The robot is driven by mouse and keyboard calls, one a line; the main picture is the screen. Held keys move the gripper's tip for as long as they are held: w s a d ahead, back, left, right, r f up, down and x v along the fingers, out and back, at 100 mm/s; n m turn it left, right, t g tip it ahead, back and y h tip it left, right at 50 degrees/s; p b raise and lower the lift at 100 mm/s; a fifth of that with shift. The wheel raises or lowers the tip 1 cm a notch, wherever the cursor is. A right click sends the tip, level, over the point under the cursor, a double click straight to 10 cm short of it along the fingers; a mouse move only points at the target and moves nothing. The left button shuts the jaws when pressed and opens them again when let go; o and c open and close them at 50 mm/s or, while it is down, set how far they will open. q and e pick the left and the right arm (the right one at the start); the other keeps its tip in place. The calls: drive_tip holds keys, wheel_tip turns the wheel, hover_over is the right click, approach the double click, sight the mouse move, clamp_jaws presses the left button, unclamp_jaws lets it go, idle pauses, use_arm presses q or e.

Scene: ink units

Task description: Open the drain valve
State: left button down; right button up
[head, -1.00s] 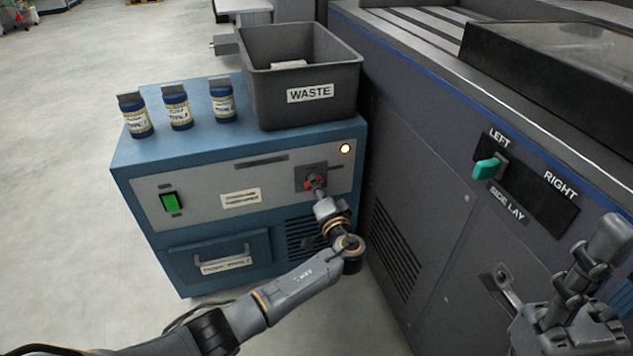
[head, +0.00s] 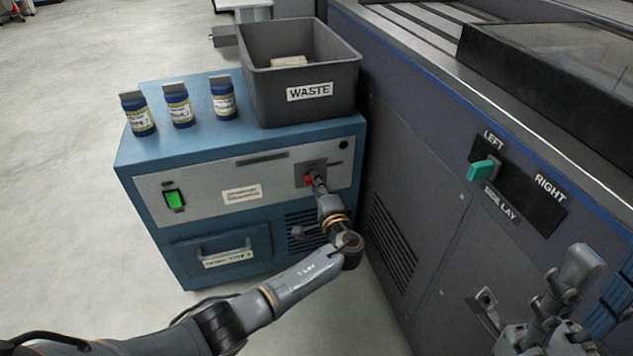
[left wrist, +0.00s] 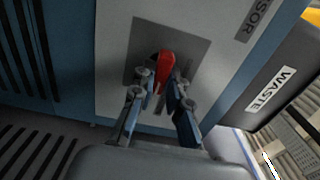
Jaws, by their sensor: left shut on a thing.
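The drain valve has a small red handle (left wrist: 166,66) on a dark square plate (left wrist: 190,45) on the front panel of the blue cabinet. In the head view the red handle (head: 308,181) shows just left of my gripper tips. My left gripper (head: 313,179) reaches it from below and in front. In the left wrist view the two fingers of my left gripper (left wrist: 162,88) stand on either side of the handle, shut on it. The fingers hide the handle's lower end.
A grey WASTE bin (head: 300,90) and three blue bottles (head: 180,105) stand on the cabinet (head: 290,136). A green switch (head: 173,199) is on its panel. A dark machine (head: 420,180) with a teal lever (head: 483,170) stands close on the right. My right arm shows at lower right.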

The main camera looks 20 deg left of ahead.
use_arm(q)
drive_tip(key=shift+w+a+r, duration=0.1)
drive_tip(key=shift+w+r, duration=0.1)
drive_tip(key=shift+r, duration=0.1)
drive_tip(key=c, duration=1.3)
unclamp_jaws()
drive_tip(key=shift+f, duration=0.25)
drive_tip(key=shift+s, duration=0.15)
drive_tip(key=v, duration=1.2)
